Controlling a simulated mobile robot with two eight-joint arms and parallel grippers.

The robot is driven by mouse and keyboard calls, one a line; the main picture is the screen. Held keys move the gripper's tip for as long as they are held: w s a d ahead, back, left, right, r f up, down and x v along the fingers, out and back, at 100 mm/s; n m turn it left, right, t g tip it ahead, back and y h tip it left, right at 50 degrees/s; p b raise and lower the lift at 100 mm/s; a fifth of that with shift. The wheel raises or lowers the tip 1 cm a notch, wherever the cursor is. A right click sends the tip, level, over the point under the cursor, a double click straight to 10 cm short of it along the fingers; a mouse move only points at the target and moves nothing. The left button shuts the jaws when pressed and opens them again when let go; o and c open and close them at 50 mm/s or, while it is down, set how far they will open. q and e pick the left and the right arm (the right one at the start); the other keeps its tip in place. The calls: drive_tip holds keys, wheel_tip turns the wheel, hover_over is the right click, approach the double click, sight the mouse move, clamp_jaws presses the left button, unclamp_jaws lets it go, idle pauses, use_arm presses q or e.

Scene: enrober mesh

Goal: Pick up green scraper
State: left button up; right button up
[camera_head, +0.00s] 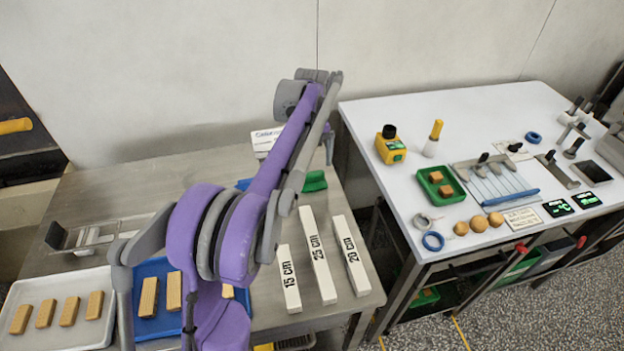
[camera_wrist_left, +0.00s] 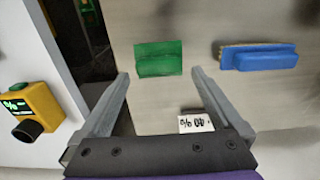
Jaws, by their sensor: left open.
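The green scraper (camera_head: 314,182) lies on the steel table, partly hidden behind my left arm in the head view. In the left wrist view the green scraper (camera_wrist_left: 158,58) lies flat, just beyond and between my fingertips. My left gripper (camera_wrist_left: 160,73) is open and empty, with its two fingers spread wider than the scraper. In the head view my left gripper (camera_head: 329,150) is mostly hidden behind the wrist, near the back right edge of the table. I cannot tell its exact height above the scraper. My right gripper is not in view.
A blue brush-like tool (camera_wrist_left: 258,57) lies beside the scraper. A white label card (camera_wrist_left: 196,123) is near the fingers. A yellow device (camera_head: 391,148) stands on the neighbouring white table (camera_head: 400,190). Several white length bars (camera_head: 318,255) and a blue tray (camera_head: 150,325) lie nearer.

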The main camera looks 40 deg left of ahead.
sight(312, 172)
use_arm(q)
drive_tip(key=f, duration=0.4)
drive_tip(key=shift+w+a+f, duration=0.15)
drive_tip(key=shift+w+f, duration=0.1)
drive_tip(key=shift+f, duration=0.15)
drive_tip(key=c, duration=1.1)
wheel_tip(312, 172, up, 10)
drive_tip(key=shift+r+p, duration=0.1)
drive_tip(key=shift+p, duration=0.25)
